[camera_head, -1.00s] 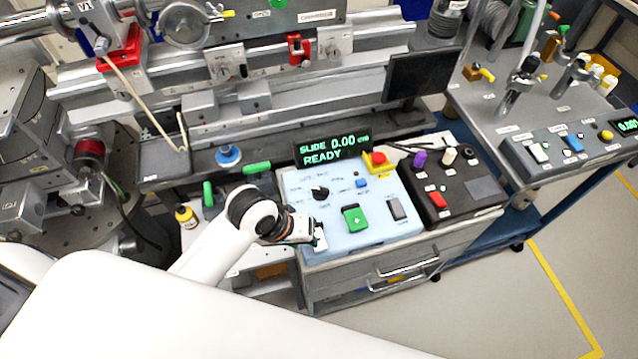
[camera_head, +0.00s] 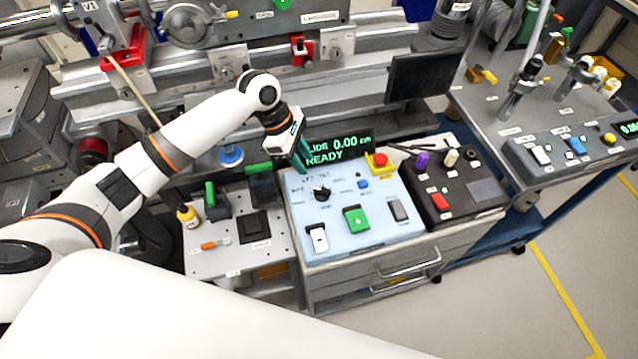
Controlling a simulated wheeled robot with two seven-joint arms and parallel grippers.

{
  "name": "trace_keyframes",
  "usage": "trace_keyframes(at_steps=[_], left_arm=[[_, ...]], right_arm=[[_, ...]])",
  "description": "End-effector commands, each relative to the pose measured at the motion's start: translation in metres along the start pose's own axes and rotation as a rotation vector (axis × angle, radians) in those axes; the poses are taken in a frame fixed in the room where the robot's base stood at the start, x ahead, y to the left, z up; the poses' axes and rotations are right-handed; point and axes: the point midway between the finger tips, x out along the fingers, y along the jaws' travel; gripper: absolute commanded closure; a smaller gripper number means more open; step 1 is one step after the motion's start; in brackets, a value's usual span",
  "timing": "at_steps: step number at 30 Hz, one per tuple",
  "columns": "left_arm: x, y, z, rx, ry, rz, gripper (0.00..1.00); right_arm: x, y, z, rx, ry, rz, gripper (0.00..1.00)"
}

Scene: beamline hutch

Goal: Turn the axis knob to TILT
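The black axis knob (camera_head: 321,193) sits at the upper left of the light blue control panel (camera_head: 375,230), with small labels around it that are too small to read surely. My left gripper (camera_head: 303,161) hangs above the panel's upper left edge, a little behind the knob and apart from it in the picture. Its fingers point down, and I cannot tell whether they are open. The display (camera_head: 340,150) behind the panel reads 0.00 and READY, its left end partly covered by my gripper. My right gripper is not in view.
The panel also carries a white rocker (camera_head: 318,237), a green switch (camera_head: 357,219), a grey switch (camera_head: 398,210), a blue button (camera_head: 363,184) and a red stop button (camera_head: 379,160). A black control box (camera_head: 455,190) stands to the right. A dark monitor (camera_head: 422,77) stands behind.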

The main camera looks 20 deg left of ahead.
Motion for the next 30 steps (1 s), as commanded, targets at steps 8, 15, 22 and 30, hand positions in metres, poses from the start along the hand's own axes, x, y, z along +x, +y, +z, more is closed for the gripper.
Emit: trace_keyframes(at_steps=[8,15,22,30], left_arm=[[0.056,0.001,-0.001,0.001,0.001,0.003,0.65],[0.093,0.000,-0.001,0.003,0.001,0.000,0.65],[0.105,0.000,-0.001,0.006,0.000,-0.001,0.65],[0.105,0.001,-0.001,0.006,0.000,-0.001,0.74]], right_arm=[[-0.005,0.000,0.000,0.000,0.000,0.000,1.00],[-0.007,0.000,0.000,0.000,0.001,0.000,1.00],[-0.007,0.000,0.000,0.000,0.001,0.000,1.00],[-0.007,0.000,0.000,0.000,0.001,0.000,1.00]])
